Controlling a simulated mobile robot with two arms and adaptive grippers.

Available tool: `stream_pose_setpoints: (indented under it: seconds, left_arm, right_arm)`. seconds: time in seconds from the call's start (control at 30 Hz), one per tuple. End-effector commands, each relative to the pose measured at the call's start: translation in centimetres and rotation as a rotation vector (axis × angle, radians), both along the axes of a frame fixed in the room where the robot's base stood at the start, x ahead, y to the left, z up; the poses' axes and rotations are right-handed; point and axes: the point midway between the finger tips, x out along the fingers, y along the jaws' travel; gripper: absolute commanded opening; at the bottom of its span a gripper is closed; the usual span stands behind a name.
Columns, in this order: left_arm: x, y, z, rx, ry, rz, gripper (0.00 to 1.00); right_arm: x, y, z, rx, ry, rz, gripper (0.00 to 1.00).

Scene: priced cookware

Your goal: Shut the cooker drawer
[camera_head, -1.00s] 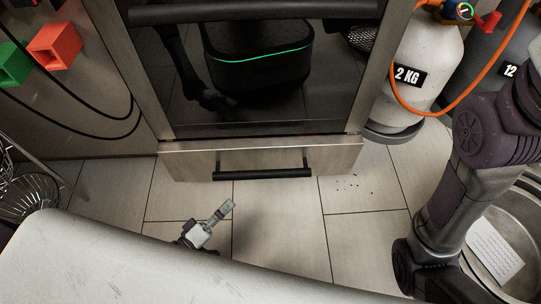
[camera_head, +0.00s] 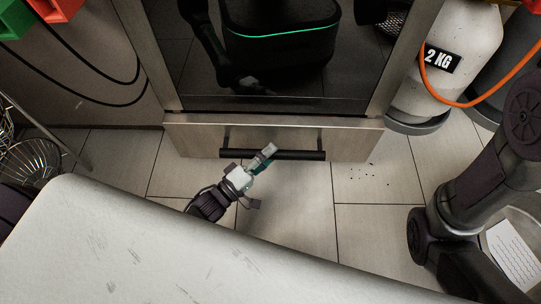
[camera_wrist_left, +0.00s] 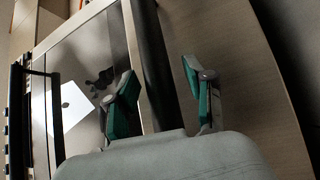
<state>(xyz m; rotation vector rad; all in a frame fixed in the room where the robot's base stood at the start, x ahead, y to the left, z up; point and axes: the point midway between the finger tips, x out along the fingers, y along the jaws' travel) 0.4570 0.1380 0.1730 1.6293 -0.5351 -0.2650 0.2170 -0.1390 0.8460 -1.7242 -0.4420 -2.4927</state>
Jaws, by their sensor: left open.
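The cooker drawer (camera_head: 190,139) is the pale metal front below the dark oven door. It seems to stand a little forward of the door; how far is hard to tell. Its black bar handle (camera_head: 300,155) runs across the front. My left gripper (camera_head: 268,151) is open, its fingers overlapping the handle's middle in the head view. Contact cannot be told. In the left wrist view the two green-padded fingers (camera_wrist_left: 164,100) are apart, with a dark bar between them that I cannot identify surely. My right gripper is outside the views.
A white counter (camera_head: 150,235) fills the near side, with tiled floor (camera_head: 300,205) between it and the cooker. A gas cylinder (camera_head: 440,75) with an orange hose stands right of the cooker. A wire rack (camera_head: 30,160) is at the left. My right arm is at the right edge.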

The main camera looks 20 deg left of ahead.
Motion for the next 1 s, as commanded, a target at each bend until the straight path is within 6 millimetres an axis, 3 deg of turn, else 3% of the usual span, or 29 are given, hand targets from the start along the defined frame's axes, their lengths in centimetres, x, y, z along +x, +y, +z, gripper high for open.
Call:
stream_pose_setpoints:
  seconds: [0.4,0.7,1.0]
  left_arm:
    - [0.72,-0.41,0.21,0.001,0.0,0.0,0.52]
    - [0.7,-0.39,0.18,0.001,0.0,0.0,0.02]
    - [0.88,-0.33,0.19,0.001,-0.002,0.0,0.0]
  right_arm:
    - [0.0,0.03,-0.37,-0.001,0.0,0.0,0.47]
    - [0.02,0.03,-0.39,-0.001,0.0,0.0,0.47]
    - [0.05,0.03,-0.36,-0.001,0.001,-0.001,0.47]
